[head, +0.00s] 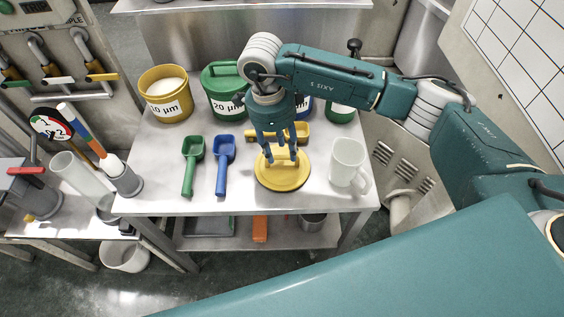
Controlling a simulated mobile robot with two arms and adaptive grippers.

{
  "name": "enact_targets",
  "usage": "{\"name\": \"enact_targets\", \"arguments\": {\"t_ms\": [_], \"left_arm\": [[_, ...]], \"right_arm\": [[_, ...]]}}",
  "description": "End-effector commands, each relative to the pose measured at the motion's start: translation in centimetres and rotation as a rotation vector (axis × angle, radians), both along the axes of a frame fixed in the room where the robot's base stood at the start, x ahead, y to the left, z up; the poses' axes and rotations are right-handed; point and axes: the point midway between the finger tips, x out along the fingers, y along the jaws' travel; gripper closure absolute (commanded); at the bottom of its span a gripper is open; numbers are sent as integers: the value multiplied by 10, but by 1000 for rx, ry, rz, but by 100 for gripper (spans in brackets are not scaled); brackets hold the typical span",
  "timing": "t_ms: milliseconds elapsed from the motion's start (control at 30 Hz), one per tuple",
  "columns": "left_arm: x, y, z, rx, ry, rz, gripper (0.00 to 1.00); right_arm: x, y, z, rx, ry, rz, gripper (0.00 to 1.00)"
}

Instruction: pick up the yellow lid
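The yellow lid (283,180) is a round disc with a raised handle on top, near the front of the metal table, and it looks level. My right gripper (282,160) points down over it, with its fingers at the lid's handle. The fingers hide part of the handle, so I cannot tell whether they are closed on it or only around it. I cannot tell whether the lid touches the table. My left gripper is not in view.
An open yellow bucket (166,93), a lidded green bucket (225,92) and partly hidden containers stand along the back. Green (191,162) and blue (224,162) scoops lie left of the lid; a yellow scoop (301,131) lies behind. A clear jug (347,163) stands close on the right.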

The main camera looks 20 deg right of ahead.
Motion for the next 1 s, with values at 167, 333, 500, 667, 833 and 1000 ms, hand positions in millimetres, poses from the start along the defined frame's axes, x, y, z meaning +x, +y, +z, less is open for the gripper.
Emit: {"name": "enact_targets", "arguments": {"t_ms": [167,333,500,667,833,1000], "left_arm": [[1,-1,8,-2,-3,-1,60],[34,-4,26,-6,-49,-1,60],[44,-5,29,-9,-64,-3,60],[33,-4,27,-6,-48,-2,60],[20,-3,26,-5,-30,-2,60],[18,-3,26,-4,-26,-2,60]], "right_arm": [[0,-1,-12,1,3,1,61],[3,-5,-36,0,4,1,61],[4,-6,-55,2,2,2,61],[4,-6,-58,2,-1,2,61],[4,-6,-58,2,0,2,77],[4,-6,-58,2,0,2,100]]}}
